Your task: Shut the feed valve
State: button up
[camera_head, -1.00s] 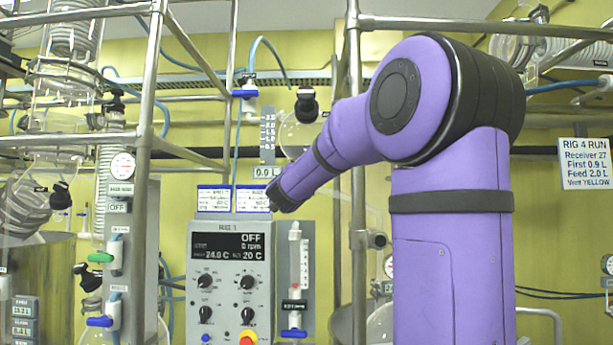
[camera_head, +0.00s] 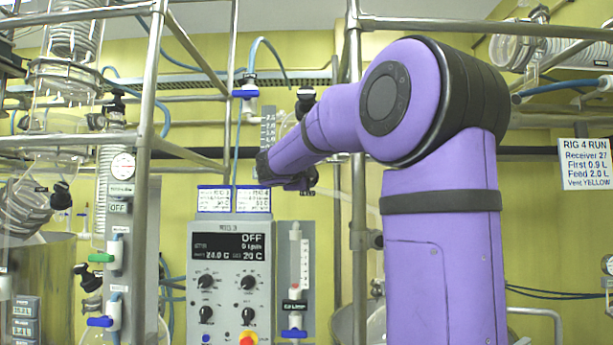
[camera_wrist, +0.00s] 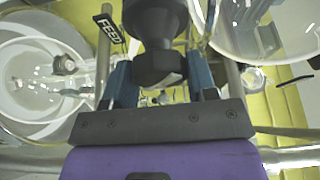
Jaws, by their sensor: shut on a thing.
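In the wrist view my gripper (camera_wrist: 160,78) has one blue-grey finger on each side of a dark, round valve knob (camera_wrist: 155,38). It is shut on this knob. A black tag reading FEED (camera_wrist: 108,28) hangs just left of the knob. The knob's lower end sits between the fingers, above the dark gripper body. How far the valve is turned cannot be told. In the head view my purple arm reaches left in front of the rig, and my fingers cannot be made out there.
Clear glass vessels flank the knob in the wrist view, at the left (camera_wrist: 40,80) and upper right (camera_wrist: 270,30). In the head view steel frame posts (camera_head: 355,150) stand close to my arm. A grey control box (camera_head: 230,270) stands below it. A sign (camera_head: 586,165) hangs at right.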

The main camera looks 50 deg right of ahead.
jog(key=m+y, duration=0.1)
jog(key=m, duration=0.1)
jog(key=m+y, duration=0.1)
jog(key=m, duration=0.2)
jog(key=shift+d+y, duration=0.1)
jog(key=shift+y, duration=0.2)
jog(key=m+y, duration=0.1)
jog(key=m, duration=0.2)
jog(key=shift+f+t, duration=0.1)
jog(key=shift+t, duration=0.2)
jog(key=m+t+y, duration=0.1)
jog(key=m, duration=0.1)
jog(key=shift+m+y, duration=0.4)
jog(key=m+t+y, duration=0.2)
jog(key=m, duration=0.2)
jog(key=m+t, duration=0.1)
jog(key=m, duration=0.1)
jog(key=m+t+y, duration=0.1)
jog(key=m+t, duration=0.1)
jog(key=shift+y, duration=0.3)
jog(key=shift+m, duration=0.3)
jog(key=o, duration=0.9)
